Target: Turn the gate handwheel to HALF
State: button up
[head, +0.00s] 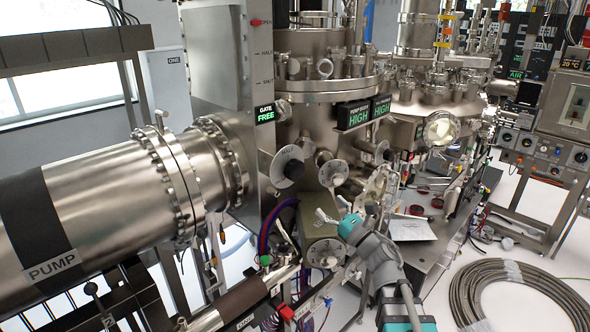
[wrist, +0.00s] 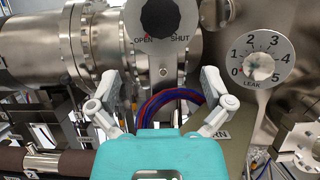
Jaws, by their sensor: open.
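The gate handwheel (head: 293,170) is a black knob on a pale round dial, low on the tall gate housing (head: 222,60). In the wrist view the handwheel (wrist: 168,17) is at the top, partly cut off, with OPEN and SHUT readable on its dial. A red pointer (head: 256,22) stands at OPEN on the housing's OPEN, HALF, SHUT scale. A sign (head: 265,114) reads GATE FREE. My gripper (head: 333,209) is open and empty, below and to the right of the handwheel in the head view. In the wrist view my gripper (wrist: 158,82) has its fingers spread below the handwheel, apart from it.
The LEAK dial (wrist: 258,65) is right of the handwheel in the wrist view. A large PUMP pipe (head: 105,200) lies to the left. Red and blue cables (head: 272,230) hang below the handwheel. Other knobs and flanges crowd the right. A coiled hose (head: 520,292) lies on the floor.

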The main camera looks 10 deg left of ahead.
aim_at(298, 173)
jog(key=shift+w, duration=0.1)
jog(key=p+x, duration=0.5)
jog(key=x, duration=0.8)
jog(key=shift+w+a+r, duration=0.15)
jog(key=shift+a, duration=0.15)
jog(key=c, duration=0.9)
jog(key=shift+m, duration=0.4)
